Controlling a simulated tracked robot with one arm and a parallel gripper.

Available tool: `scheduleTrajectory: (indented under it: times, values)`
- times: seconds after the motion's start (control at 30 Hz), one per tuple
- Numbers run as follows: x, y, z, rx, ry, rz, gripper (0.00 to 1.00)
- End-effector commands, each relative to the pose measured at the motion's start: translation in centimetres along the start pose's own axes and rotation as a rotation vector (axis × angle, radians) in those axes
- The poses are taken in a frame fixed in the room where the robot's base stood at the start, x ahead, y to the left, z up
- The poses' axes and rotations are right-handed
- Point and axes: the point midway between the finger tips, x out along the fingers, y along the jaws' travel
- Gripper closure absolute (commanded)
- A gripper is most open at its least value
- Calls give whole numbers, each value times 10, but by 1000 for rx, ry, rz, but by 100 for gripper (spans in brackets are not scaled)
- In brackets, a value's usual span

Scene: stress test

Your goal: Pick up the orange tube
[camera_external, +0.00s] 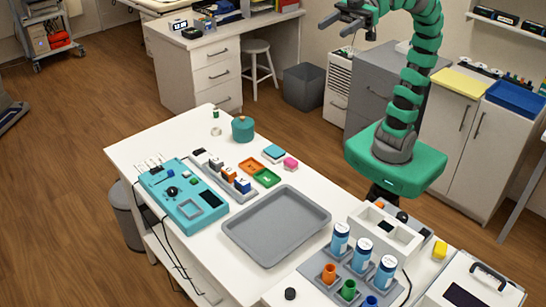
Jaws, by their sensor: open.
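The orange tube (329,273) stands upright in the front row of a grey rack (310,268) near the table's front edge. A green tube (348,290) and a blue tube (370,301) stand beside it to the right. My gripper (338,26) is at the top of the view, high above and far from the rack. Its two fingers are apart, pointing left, with nothing between them.
Several blue-and-white canisters (340,238) stand right behind the tubes. A white divided box (372,238) is behind the rack, and an empty grey tray (237,226) lies to its left. A turquoise device (163,203) with cables sits at the table's left.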

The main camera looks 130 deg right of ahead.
Motion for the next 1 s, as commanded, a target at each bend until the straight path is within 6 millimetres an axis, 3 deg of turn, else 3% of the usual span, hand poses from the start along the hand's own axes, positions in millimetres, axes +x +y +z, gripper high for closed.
scheduleTrajectory:
  times: [0.23,0.33,0.57,1.0]
  values:
    - [3,0,0,-2,-6,-2,46]
    - [16,-2,6,-11,-34,-11,46]
    - [84,-13,40,-71,-186,-87,46]
    - [206,-49,125,-204,-436,-367,46]
